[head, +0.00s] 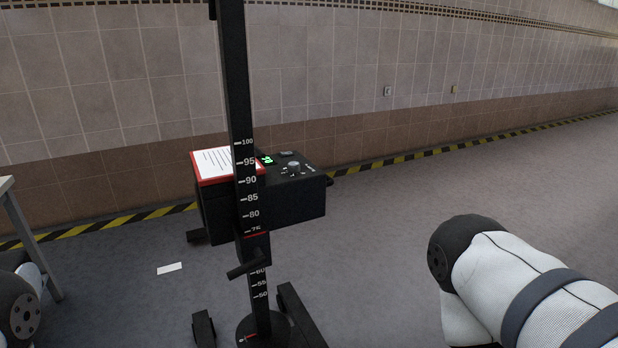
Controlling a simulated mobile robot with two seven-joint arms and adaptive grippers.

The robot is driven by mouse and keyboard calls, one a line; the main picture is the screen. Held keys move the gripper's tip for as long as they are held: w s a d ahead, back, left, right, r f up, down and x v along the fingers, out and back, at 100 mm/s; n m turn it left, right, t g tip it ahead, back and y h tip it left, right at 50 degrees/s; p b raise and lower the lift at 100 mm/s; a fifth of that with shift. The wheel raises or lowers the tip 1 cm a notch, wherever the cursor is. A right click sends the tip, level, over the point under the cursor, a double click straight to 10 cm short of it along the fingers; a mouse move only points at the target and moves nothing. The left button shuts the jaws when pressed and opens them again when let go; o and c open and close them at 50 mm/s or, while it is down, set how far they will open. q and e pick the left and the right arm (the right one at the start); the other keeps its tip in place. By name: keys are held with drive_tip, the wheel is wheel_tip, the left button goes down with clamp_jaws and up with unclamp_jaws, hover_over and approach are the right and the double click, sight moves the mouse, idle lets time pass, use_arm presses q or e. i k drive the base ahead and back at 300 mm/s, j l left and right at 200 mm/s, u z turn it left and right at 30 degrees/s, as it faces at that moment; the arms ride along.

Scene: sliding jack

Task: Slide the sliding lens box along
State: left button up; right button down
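A black upright post (243,110) with a white number scale stands in front of me. A black sliding block (254,246) sits around the post, its red line just under the 75 mark. A short dark handle (243,269) sticks out at the block's lower edge. A black box (297,201) with a knob, a small green display and a red-edged paper on top is beside and behind the post. I cannot tell whether the box or the block is the lens box. Neither gripper is in view; only parts of my arms show at the lower left and lower right.
The post's dark round base (263,331) and dark feet stand on the grey floor. A table (30,240) is cut off at the left edge. A white card (170,268) lies on the floor. A tiled wall (330,80) stands behind. Floor on the right is clear.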

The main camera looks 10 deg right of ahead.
sight(286, 198)
drive_tip(key=i+l+u, duration=0.3)
drive_tip(key=l+u, duration=0.2)
drive_tip(key=l, duration=1.2)
drive_tip(key=l+u, duration=0.5)
drive_tip(key=l, duration=1.15)
